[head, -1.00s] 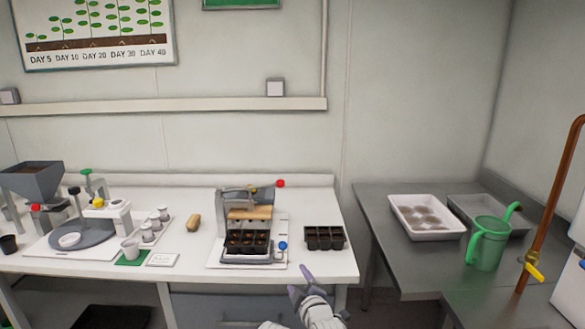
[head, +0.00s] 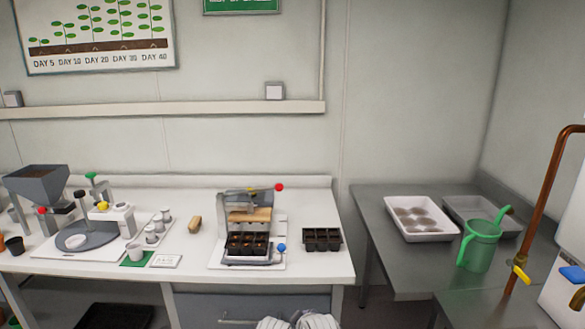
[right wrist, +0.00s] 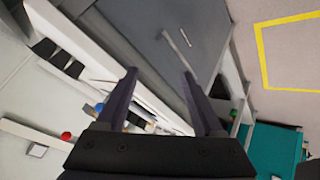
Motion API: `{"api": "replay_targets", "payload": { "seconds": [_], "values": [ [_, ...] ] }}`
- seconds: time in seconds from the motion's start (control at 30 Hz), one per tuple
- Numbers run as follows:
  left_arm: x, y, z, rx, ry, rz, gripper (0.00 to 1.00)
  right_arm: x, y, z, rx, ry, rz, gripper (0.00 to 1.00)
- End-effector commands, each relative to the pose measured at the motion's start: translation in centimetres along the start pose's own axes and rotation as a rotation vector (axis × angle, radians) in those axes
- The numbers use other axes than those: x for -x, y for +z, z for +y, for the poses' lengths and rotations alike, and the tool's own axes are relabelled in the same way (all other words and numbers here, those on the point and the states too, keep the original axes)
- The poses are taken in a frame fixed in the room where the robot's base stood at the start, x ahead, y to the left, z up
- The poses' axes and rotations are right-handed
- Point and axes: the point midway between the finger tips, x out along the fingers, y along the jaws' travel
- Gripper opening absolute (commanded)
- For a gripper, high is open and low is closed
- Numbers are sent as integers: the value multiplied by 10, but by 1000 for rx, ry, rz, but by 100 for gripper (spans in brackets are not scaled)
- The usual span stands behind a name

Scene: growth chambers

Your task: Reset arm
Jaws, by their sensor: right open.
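My right gripper (right wrist: 160,75) shows in the right wrist view with its two dark fingers apart and nothing between them. Beyond the fingers are the bench's grey drawer front and floor. In the head view only pale parts of my arm show at the bottom edge, and no gripper fingers are visible. My left gripper is in neither view.
A white bench (head: 318,270) holds a press station (head: 250,215) with a filled seedling tray (head: 246,244), another dark tray (head: 322,239) and a hopper (head: 38,182). A grey table (head: 400,270) at right holds white trays (head: 420,234) and a green watering can (head: 481,246).

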Motion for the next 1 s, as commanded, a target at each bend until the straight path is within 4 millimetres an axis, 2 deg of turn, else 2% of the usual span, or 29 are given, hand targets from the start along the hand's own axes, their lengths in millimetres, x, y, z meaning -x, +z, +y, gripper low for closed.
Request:
{"api": "replay_targets", "payload": {
  "seconds": [0.03,0.2,0.3,0.5,0.63,1.0],
  "values": [
    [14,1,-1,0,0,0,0,11,6,-7,-49,-45,-69,69],
    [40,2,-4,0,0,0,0,48,48,-40,-264,-174,-388,69],
    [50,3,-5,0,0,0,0,74,68,-55,-366,-204,-561,69],
    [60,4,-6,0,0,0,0,109,91,-69,-484,-208,-776,69],
    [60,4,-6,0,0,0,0,116,96,-72,-508,-204,-820,69],
    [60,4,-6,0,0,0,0,116,96,-72,-508,-205,-822,69]
  ]
}}
